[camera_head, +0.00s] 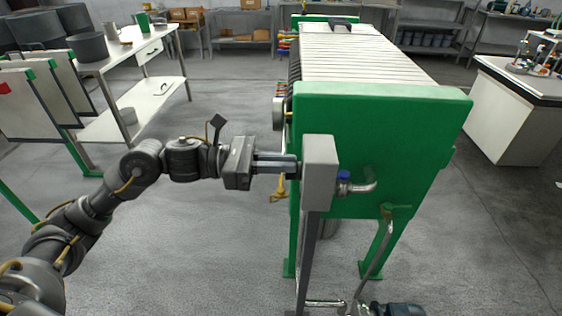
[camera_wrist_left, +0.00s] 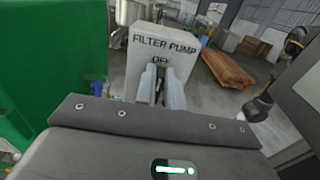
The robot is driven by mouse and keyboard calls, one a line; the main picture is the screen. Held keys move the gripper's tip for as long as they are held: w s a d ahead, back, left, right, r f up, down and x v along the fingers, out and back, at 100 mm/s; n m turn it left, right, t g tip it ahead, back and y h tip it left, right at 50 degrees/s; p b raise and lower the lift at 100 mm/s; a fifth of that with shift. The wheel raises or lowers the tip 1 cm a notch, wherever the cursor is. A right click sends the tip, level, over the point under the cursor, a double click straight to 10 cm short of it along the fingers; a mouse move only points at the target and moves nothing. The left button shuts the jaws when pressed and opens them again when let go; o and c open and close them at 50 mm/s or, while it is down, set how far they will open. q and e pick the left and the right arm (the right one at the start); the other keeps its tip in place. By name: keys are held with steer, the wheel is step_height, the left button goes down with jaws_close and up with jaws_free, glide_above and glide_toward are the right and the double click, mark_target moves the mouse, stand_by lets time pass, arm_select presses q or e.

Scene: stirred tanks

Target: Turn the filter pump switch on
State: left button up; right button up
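The filter pump switch box (camera_head: 320,160) is a grey box on a post in front of the green filter press. In the left wrist view its face (camera_wrist_left: 150,49) reads "FILTER PUMP" with "OFF" below. My left gripper (camera_head: 288,164) reaches in from the left, its fingertips at the box's left face. In the left wrist view the two fingers (camera_wrist_left: 161,78) are close together, a narrow dark gap between them, over the spot under "OFF". They hide the switch lever, and I cannot tell whether they touch or hold it. What looks like my right arm shows at right; its gripper is too small to judge.
The green filter press (camera_head: 375,150) stands right behind the box. A pipe with a blue-topped valve (camera_head: 344,177) joins it on the right. A white table (camera_head: 125,50) stands at the back left and a white bench (camera_head: 515,110) at the right. Floor left of the post is clear.

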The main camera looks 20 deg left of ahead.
arm_select(q)
jaws_close()
arm_select(e)
steer(key=w+a+r+b, duration=0.1)
steer(key=w+a+b, duration=0.15)
steer(key=w, duration=0.25)
arm_select(q)
steer(key=shift+w+a+f+n+p, duration=0.1)
steer(key=shift+w+f+n+p, duration=0.45)
steer(key=shift+n, duration=2.45)
steer(key=shift+w+a+f+n+p, duration=0.1)
steer(key=shift+n+p, duration=0.85)
steer(key=shift+n, duration=2.05)
steer(key=shift+w+a+f+n+p, duration=0.1)
steer(key=shift+w+f+n+p, duration=0.45)
steer(key=shift+n, duration=2.45)
arm_select(e)
steer(key=s+d, duration=0.1)
steer(key=s, duration=0.5)
steer(key=shift+d+r, duration=0.2)
steer(key=shift+r, duration=0.15)
arm_select(q)
steer(key=shift+s+r, duration=0.25)
steer(key=o, duration=0.6)
jaws_free()
steer(key=shift+c, duration=0.2)
